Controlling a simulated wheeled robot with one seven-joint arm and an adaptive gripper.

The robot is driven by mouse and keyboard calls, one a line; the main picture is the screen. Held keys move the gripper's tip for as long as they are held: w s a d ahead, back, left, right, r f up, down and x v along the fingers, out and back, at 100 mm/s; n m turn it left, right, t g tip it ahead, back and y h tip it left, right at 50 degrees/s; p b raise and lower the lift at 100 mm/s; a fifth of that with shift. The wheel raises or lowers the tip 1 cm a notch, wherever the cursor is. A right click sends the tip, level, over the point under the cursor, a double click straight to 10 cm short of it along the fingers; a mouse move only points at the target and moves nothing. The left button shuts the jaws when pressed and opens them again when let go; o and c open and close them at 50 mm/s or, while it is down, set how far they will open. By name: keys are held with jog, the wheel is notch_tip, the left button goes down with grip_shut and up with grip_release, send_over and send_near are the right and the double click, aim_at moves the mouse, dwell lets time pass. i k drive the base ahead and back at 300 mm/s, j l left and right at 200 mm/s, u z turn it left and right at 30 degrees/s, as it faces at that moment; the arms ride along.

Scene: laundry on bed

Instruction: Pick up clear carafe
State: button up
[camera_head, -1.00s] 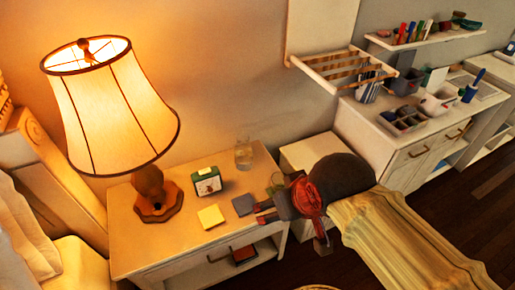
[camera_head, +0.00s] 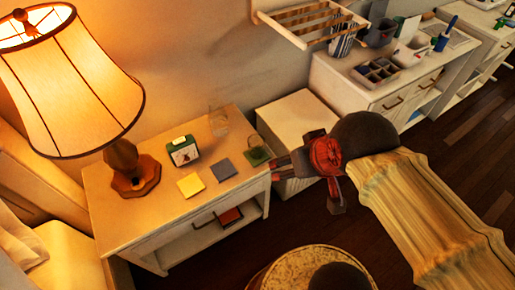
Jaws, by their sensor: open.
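The clear carafe (camera_head: 218,122) is a see-through glass vessel standing upright near the back edge of the nightstand (camera_head: 125,222), right of the small green clock (camera_head: 183,150). My gripper (camera_head: 277,167) is open and empty. In the picture it is at the nightstand's right edge, below and to the right of the carafe and apart from it. The gripper's fingers point left and are small in view.
A lit lamp (camera_head: 70,80) stands at the nightstand's left. A yellow pad (camera_head: 191,185), a grey pad (camera_head: 223,169) and a green coaster (camera_head: 257,156) lie on its top. A white cabinet (camera_head: 295,115) stands to the right. A round stool (camera_head: 305,270) is in front.

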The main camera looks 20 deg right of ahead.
aim_at(217, 116)
jog(key=i+j, duration=0.1)
jog(key=j, duration=0.25)
jog(key=i+j+u, duration=0.15)
jog(key=j, duration=0.25)
jog(key=i+j, duration=0.1)
jog(key=j, duration=0.25)
jog(key=i+j+u, duration=0.15)
jog(key=j, duration=0.2)
jog(key=i+j, duration=0.15)
jog(key=j, duration=0.2)
jog(key=u, duration=0.05)
